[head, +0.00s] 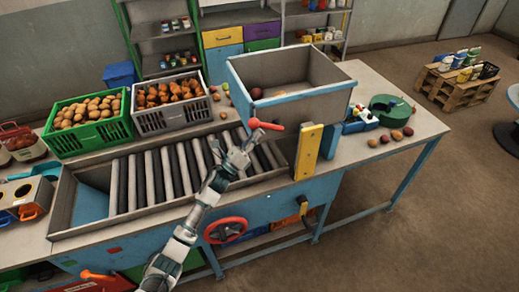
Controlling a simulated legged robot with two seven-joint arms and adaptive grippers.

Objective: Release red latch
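The red latch (266,125) is a short red handle with a rounded end, at the front left of the metal hopper (290,107) in the head view. It lies roughly level. My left gripper (236,147) is over the roller conveyor, just below and left of the latch. Its fingers look spread, with nothing seen between them. It appears close to the latch but apart from it; the exact gap in depth is hard to tell. My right gripper is not in view.
A yellow plate (307,152) stands right of the latch. Rollers (150,180) run left below my arm. A green crate (90,122) and a grey crate (170,104) of produce stand behind. A red handwheel (226,230) is on the front. Loose produce lies at the right.

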